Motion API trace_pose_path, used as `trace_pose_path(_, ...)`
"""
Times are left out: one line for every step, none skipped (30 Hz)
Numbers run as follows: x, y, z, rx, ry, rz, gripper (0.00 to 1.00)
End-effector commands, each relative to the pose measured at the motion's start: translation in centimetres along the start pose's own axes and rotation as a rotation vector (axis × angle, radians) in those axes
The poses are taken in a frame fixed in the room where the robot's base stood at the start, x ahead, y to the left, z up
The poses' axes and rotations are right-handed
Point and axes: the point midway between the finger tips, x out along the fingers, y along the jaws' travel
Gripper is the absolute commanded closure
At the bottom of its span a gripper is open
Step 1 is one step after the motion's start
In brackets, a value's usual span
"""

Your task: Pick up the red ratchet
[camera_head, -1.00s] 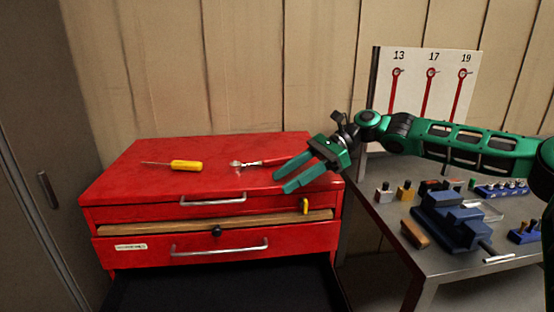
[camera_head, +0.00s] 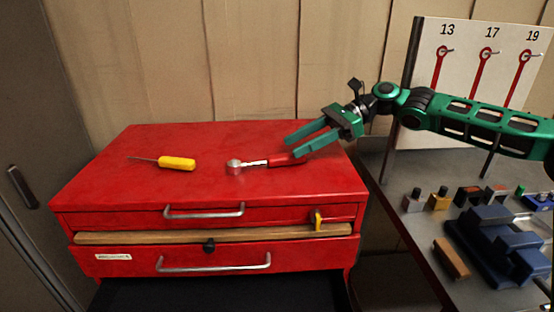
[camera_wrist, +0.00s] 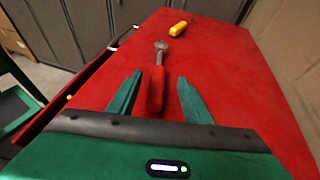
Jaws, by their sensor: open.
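The red ratchet (camera_head: 286,161) lies flat on the red top of the tool cabinet (camera_head: 125,185). Its round silver head points left and its red handle points right in the head view. My green gripper (camera_head: 291,145) is open above the handle's right end, which it partly hides. In the wrist view the ratchet (camera_wrist: 156,88) lies between the two spread fingers of my gripper (camera_wrist: 157,85), its handle pointing toward the palm and its head beyond the fingertips. I cannot tell how high the fingers are above the top.
A yellow screwdriver (camera_head: 176,163) lies left of the ratchet; it also shows in the wrist view (camera_wrist: 178,28). A grey bench (camera_head: 415,232) at right holds a blue vise (camera_head: 492,245) and small blocks. A board with red wrenches (camera_head: 510,65) stands behind. The cabinet top's front left is clear.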

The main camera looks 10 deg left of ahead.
Motion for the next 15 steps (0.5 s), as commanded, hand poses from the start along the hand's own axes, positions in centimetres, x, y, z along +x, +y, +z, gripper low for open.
trace_pose_path(0.3, 0.1, -0.1, 0.001, 0.001, 0.000, 0.55)
trace_pose_path(0.5, 0.1, -0.2, 0.002, 0.001, -0.002, 0.55)
trace_pose_path(0.7, 0.1, -0.2, 0.003, 0.001, -0.004, 0.55)
trace_pose_path(0.9, 0.1, -0.3, 0.003, 0.001, -0.006, 0.55)
trace_pose_path(1.1, 0.1, -0.3, 0.004, 0.001, -0.007, 0.55)
trace_pose_path(1.4, 0.2, -0.3, 0.004, 0.001, -0.007, 0.55)
trace_pose_path(1.7, 0.2, -0.3, 0.004, 0.001, -0.008, 0.55)
trace_pose_path(2.1, 0.2, -0.3, 0.004, 0.001, -0.008, 0.55)
trace_pose_path(2.7, 0.3, -0.3, 0.005, 0.001, -0.008, 0.55)
trace_pose_path(3.1, 0.3, -0.3, 0.005, 0.001, -0.007, 0.55)
trace_pose_path(3.5, 0.3, -0.3, 0.005, 0.001, -0.009, 0.55)
trace_pose_path(4.0, 0.3, -0.3, 0.005, 0.001, -0.009, 0.55)
trace_pose_path(4.3, 0.3, -0.3, 0.005, 0.001, -0.009, 0.55)
trace_pose_path(4.6, 0.2, -0.3, 0.005, 0.001, -0.010, 0.55)
trace_pose_path(5.0, 0.2, -0.3, 0.006, 0.001, -0.011, 0.55)
